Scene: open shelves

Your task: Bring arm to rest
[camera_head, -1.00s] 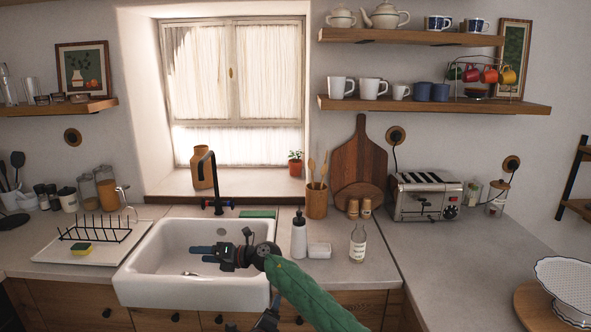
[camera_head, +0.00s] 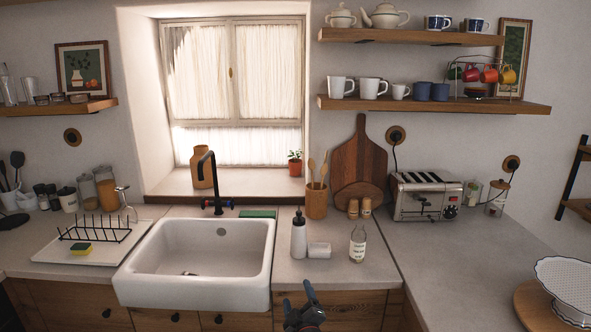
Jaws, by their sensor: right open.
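My right gripper (camera_head: 302,296) shows at the bottom middle of the head view, in front of the wooden cabinet fronts and below the counter edge. Its two dark fingers point up and are apart, with nothing between them. The green-sleeved part of my arm is out of the picture. My left gripper is not in the picture.
A white sink (camera_head: 190,295) is set in the counter behind and left of the gripper. A soap bottle (camera_head: 299,238), a white soap block (camera_head: 319,250) and a glass bottle (camera_head: 357,245) stand on the counter (camera_head: 340,273). A toaster (camera_head: 427,197) stands farther right.

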